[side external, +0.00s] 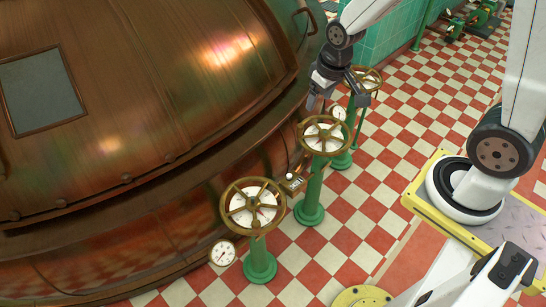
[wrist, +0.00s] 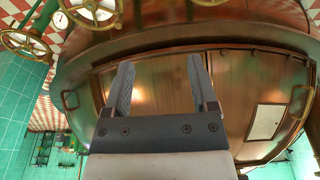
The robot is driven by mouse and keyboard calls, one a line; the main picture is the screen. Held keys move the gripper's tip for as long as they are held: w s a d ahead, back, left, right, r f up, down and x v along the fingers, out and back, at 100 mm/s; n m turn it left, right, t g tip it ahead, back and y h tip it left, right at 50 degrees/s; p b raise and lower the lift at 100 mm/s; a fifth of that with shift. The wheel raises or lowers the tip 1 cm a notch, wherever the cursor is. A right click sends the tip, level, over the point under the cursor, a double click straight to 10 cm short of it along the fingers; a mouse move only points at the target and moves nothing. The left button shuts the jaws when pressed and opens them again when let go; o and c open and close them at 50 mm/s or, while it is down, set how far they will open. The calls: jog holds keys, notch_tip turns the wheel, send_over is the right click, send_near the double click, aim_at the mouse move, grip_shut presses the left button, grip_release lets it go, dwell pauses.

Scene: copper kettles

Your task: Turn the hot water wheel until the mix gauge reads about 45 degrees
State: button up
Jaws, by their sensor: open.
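Three brass handwheels stand on green posts beside the kettle in the side view: a near wheel (side external: 231,205), a middle wheel (side external: 306,138) and a far wheel (side external: 380,78). I cannot tell which is the hot water wheel. A white dial (side external: 222,253) sits by the near wheel and another dial (side external: 339,113) by the far wheel; their readings are too small to tell. My gripper (side external: 335,104) appears just above or behind the middle wheel; contact is unclear. In the wrist view my gripper (wrist: 160,62) is open and empty, facing the kettle. Two wheels show at upper left there (wrist: 92,12) (wrist: 22,44).
The large copper kettle (side external: 150,120) fills the left side. A small box with a display (side external: 293,183) sits between the near and middle wheels. The checkered floor (side external: 400,130) is open right of the posts. A yellow-edged metal platform (side external: 520,215) is at right.

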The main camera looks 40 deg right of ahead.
jog(key=w+d+f, duration=0.4)
jog(key=w+f, duration=0.1)
jog(key=w, duration=0.3)
jog(key=m+g, duration=0.2)
send_over(301, 125)
jog(key=f, duration=2.1)
jog(key=shift+w+a, duration=0.1)
jog(key=shift+a, duration=0.1)
jog(key=shift+d+f, duration=0.15)
jog(key=shift+f, duration=0.25)
jog(key=shift+f, duration=0.2)
jog(key=shift+f, duration=3.65)
